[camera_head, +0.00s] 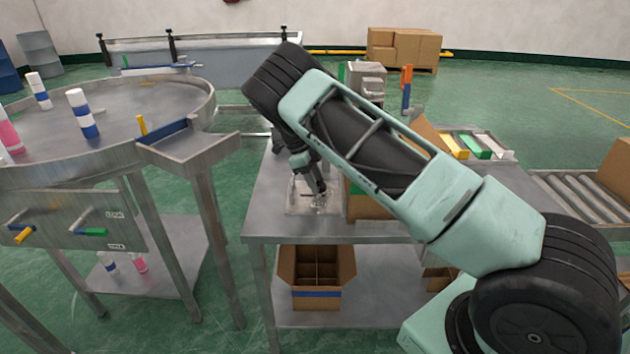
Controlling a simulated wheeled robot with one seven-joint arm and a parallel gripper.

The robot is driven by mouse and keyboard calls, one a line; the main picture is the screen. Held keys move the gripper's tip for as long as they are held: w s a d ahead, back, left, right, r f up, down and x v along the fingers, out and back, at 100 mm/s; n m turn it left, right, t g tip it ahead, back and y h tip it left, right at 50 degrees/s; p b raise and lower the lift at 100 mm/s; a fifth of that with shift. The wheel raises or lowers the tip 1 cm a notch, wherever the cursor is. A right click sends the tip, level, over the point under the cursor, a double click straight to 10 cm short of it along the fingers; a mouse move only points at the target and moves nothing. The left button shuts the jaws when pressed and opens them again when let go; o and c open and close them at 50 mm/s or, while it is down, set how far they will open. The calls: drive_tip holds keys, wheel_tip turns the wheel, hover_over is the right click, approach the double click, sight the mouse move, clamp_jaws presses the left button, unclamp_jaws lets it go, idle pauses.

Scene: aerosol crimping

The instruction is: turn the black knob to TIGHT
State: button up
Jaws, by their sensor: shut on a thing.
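My gripper (318,188) points down over a small shiny metal plate (298,205) on the left part of the steel table (268,205). Its dark fingers are shut, low over the plate's fittings. The black knob cannot be told apart from the dark fingers; what shows between them is too small to make out, but the jaws are closed at the spot on this fixture. No TIGHT marking can be read in this view.
A round steel turntable (150,95) with white, blue and pink cans stands at left. A grey machine (366,82) and an orange-and-blue upright (406,90) stand behind my arm. An open divided carton (316,275) sits on the lower shelf.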

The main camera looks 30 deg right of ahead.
drive_tip(key=o, duration=1)
drive_tip(key=b+v, duration=0.1)
drive_tip(key=v, duration=1.6)
drive_tip(key=shift+a+r, duration=0.1)
drive_tip(key=shift+r, duration=0.1)
